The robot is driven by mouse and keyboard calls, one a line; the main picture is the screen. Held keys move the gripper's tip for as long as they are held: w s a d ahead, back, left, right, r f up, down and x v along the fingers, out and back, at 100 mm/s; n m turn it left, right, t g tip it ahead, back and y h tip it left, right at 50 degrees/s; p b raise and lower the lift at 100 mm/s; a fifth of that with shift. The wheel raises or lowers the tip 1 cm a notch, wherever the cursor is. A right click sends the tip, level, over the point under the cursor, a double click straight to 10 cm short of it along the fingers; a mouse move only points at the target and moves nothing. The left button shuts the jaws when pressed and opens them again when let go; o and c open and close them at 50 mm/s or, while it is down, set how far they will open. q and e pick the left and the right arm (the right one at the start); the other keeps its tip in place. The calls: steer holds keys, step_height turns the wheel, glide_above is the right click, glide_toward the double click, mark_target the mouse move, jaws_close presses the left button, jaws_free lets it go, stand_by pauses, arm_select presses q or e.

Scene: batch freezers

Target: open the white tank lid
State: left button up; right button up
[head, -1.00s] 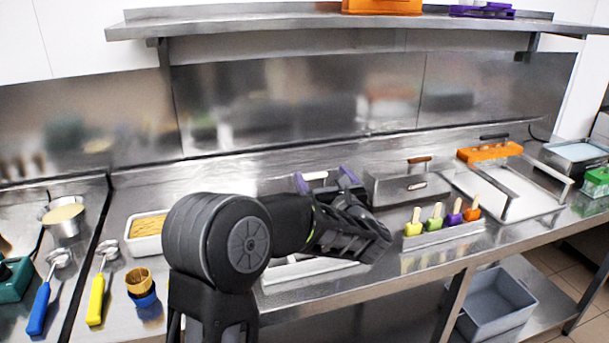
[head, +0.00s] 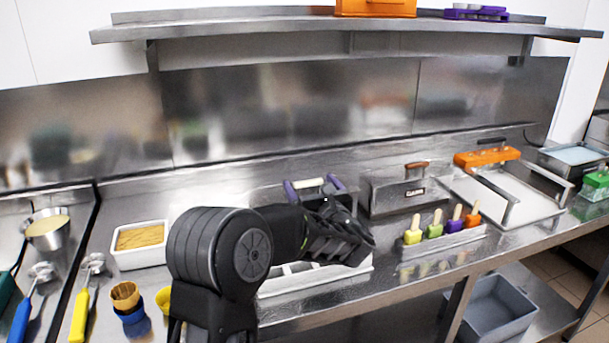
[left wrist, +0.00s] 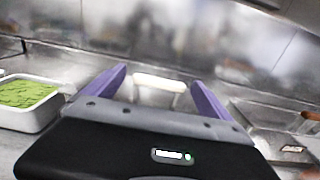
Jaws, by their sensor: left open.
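A white handle (head: 309,183) stands up at the back of the counter, above a steel lid (head: 264,197) mostly hidden behind my left arm. My left gripper (head: 314,186) has two purple fingers spread apart and open. In the head view the fingers appear on either side of the white handle. In the left wrist view the handle (left wrist: 160,84) also shows between the spread fingers (left wrist: 157,88). I cannot tell whether they touch it. The gripper body hides the lid below the handle. My right gripper is not in view.
A steel tank with a brown-handled lid (head: 391,192) stands just right. A rack of colourful pops (head: 447,243) and a white rack (head: 345,275) are in front. A tub of green food (left wrist: 25,97) is left. A steel shelf (head: 240,29) hangs above.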

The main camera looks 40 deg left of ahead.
mark_target(305, 191)
arm_select(q)
steer(key=shift+p+x, duration=0.6)
steer(key=shift+x, duration=1.75)
steer(key=shift+c, duration=0.3)
jaws_close()
steer(key=shift+r, duration=0.1)
